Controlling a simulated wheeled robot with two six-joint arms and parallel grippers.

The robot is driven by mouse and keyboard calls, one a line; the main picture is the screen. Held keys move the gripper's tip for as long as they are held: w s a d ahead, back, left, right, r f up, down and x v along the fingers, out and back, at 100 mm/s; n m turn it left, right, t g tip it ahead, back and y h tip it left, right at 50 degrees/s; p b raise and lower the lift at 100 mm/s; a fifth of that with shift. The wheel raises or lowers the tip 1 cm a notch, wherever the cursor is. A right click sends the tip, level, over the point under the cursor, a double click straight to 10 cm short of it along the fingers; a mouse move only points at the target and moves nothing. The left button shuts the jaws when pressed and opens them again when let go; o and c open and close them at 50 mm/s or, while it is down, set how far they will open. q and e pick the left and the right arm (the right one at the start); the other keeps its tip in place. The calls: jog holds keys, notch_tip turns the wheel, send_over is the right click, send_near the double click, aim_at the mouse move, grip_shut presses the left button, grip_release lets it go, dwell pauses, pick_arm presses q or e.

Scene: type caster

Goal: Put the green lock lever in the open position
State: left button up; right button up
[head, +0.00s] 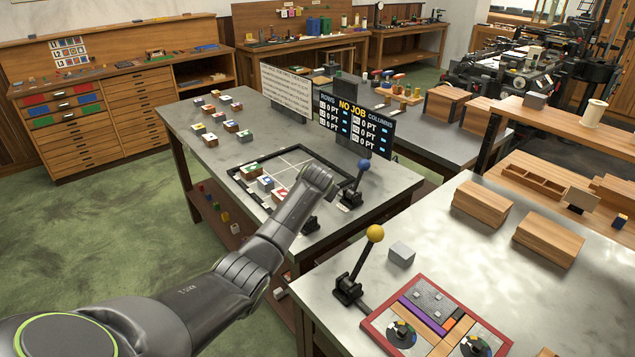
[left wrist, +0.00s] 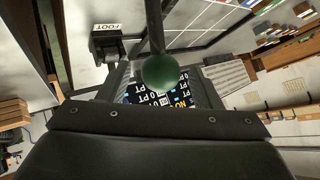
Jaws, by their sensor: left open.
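The green lock lever shows in the left wrist view as a round green knob (left wrist: 162,73) on a dark shaft, close to the camera. The knob is in line with the dark edge of my left gripper (left wrist: 155,110). In the head view my left arm reaches over the table, with its gripper end (head: 320,178) above the frame's front right corner. The arm hides the green knob there; a dark lever base (head: 310,224) shows just below it. My right gripper is not in view.
A blue-knobbed lever (head: 364,164) stands close to the right of my gripper. A yellow-knobbed lever (head: 375,233) stands on the nearer table. Lettered blocks (head: 250,169) lie in and around the black frame (head: 236,178). A "NO JOB" board (head: 352,122) stands behind.

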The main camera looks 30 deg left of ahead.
pick_arm(q)
jog(key=b+v, duration=0.1)
jog(key=v, duration=1.2)
jog(key=shift+b, duration=0.3)
